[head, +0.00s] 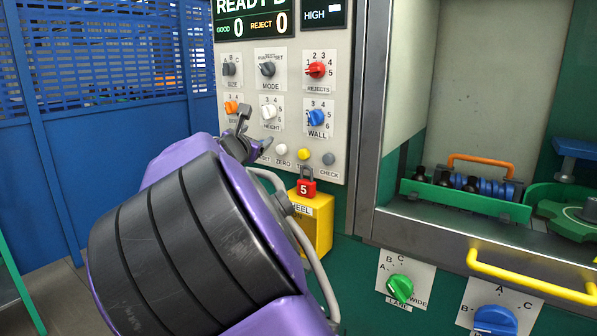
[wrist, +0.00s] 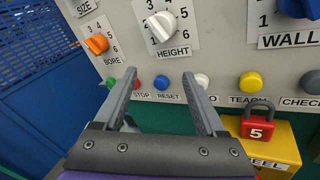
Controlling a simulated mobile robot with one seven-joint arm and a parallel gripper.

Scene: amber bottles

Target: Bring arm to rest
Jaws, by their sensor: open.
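My gripper (wrist: 160,105) is open and empty in the wrist view. Its two grey fingers point at the lower part of the control panel, around the blue RESET button (wrist: 161,82), with a gap between fingers and panel that I cannot judge. In the head view my purple and black arm reaches up from the bottom, and my gripper (head: 252,132) shows partly behind it, in front of the panel's lower left. The arm hides part of the panel's lower edge.
The control panel (head: 290,95) carries several knobs and buttons. A red padlock (head: 306,187) hangs at a yellow box (head: 318,225) just below it. To the right are a machine bay with a green rack (head: 465,200) and a yellow handle (head: 530,279). A blue mesh fence (head: 100,70) stands left.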

